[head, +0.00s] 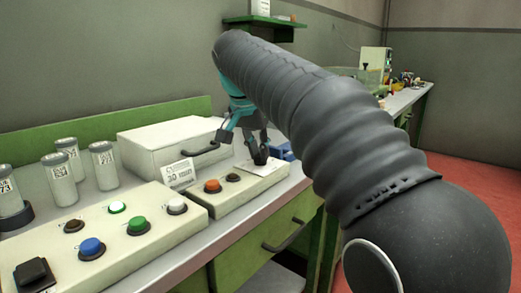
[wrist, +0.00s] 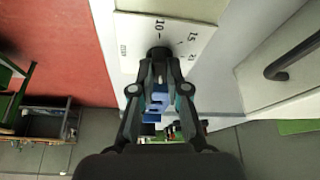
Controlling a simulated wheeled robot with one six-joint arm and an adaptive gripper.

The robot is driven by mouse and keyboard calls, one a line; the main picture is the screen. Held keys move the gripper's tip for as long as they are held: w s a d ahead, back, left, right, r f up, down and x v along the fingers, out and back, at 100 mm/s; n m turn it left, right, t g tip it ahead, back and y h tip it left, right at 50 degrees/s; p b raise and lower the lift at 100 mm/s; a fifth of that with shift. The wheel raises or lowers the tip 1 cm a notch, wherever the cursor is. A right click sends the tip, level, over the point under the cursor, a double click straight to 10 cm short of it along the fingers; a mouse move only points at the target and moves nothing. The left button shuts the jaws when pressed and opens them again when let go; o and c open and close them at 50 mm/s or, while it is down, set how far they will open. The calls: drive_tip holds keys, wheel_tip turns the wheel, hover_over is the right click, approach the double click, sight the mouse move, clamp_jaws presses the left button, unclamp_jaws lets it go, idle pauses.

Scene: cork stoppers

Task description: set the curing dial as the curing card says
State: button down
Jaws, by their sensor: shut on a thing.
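The curing card (head: 178,174) leans against the white box in the head view; its large print looks like "20 min", with the first digit slightly blurred. The curing dial is a dark knob (head: 260,157) on a pale plate at the right end of the small panel.
The small panel (head: 217,201) also has an orange button (head: 212,186) and a dark one. A larger button panel (head: 115,225) stands at front left. Several labelled jars (head: 104,165) and a handled white box (head: 170,143) stand behind. Blue containers (head: 283,151) sit beyond the dial.

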drive_tip(key=shift+a+f+m+g+h, duration=0.1)
drive_tip(key=shift+m+g+h, duration=0.25)
drive_tip(key=shift+m, duration=0.75)
drive_tip(key=shift+f+m+g+h, duration=0.1)
drive_tip(key=shift+m+g+h, duration=0.25)
drive_tip(key=shift+m, duration=0.75)
drive_tip(key=c, duration=1.2)
unclamp_jaws()
drive_tip(key=shift+o, duration=0.2)
drive_tip(key=shift+r, duration=0.1)
drive_tip(key=shift+r, duration=0.15)
drive_tip(key=v, duration=0.7)
drive_tip(key=shift+a, duration=0.1)
drive_tip(key=shift+r, duration=0.1)
